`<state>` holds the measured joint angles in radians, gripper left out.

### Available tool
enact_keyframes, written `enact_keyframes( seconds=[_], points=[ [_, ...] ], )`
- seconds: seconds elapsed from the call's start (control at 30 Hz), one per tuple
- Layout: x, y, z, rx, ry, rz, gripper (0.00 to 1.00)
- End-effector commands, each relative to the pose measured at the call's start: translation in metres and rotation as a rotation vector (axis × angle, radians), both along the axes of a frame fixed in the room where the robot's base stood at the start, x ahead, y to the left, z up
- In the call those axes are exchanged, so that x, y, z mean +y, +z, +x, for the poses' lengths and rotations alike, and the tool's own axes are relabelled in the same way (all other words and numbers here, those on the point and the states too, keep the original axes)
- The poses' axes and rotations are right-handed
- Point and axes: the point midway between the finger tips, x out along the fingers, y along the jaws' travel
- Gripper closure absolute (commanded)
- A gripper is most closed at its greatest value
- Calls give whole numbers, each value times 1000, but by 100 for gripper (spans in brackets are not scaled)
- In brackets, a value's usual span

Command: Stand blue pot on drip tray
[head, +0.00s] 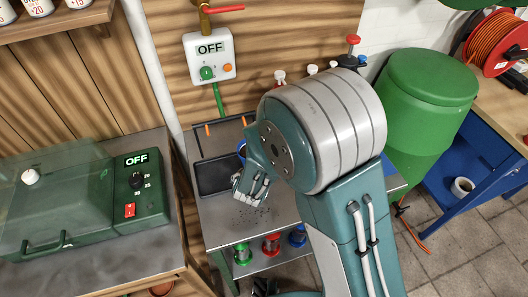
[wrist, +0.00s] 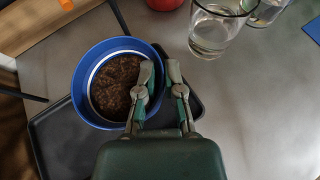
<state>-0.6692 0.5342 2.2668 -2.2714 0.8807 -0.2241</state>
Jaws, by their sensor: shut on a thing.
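The blue pot (wrist: 82,108), with brown soil inside, is in the wrist view. A small part of the blue pot (head: 241,149) shows in the head view, the rest hidden by my arm. My gripper (wrist: 160,72) is shut on the pot's right wall, one finger inside the rim and one outside. In the head view my gripper (head: 249,188) is at the tray's right side. The dark drip tray (head: 215,177) lies on the grey bench; it also shows below the pot in the wrist view (wrist: 55,145). The pot overlaps the tray's far part; I cannot tell whether they touch.
Clear glasses (wrist: 213,35) and a red object (wrist: 165,3) stand beyond the pot. A green machine (head: 130,190) reading OFF is on the left bench. A control box (head: 209,57) hangs on the wall.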

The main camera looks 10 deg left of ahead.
Motion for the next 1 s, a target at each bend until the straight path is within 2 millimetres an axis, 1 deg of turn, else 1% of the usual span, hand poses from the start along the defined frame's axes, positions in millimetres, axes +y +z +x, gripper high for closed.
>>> enact_keyframes(
  seconds=[0.07, 0.27, 0.3, 0.33, 0.37, 0.67, 0.77, 0.87, 1.0],
  points=[
    [0, -4, 0, -2, -1, 2, 100],
    [0, -4, 0, -2, 0, 2, 100],
    [0, -5, 0, -1, 0, 1, 71],
    [0, -5, 0, -1, 0, 1, 58],
    [0, -5, 0, -1, 0, 1, 54],
    [0, -4, 0, -1, 0, 1, 54],
    [1, -3, -3, -1, 0, 1, 54],
    [2, 3, -14, -2, 2, 2, 54],
    [3, 15, -39, -1, 4, 2, 54]
  ],
)
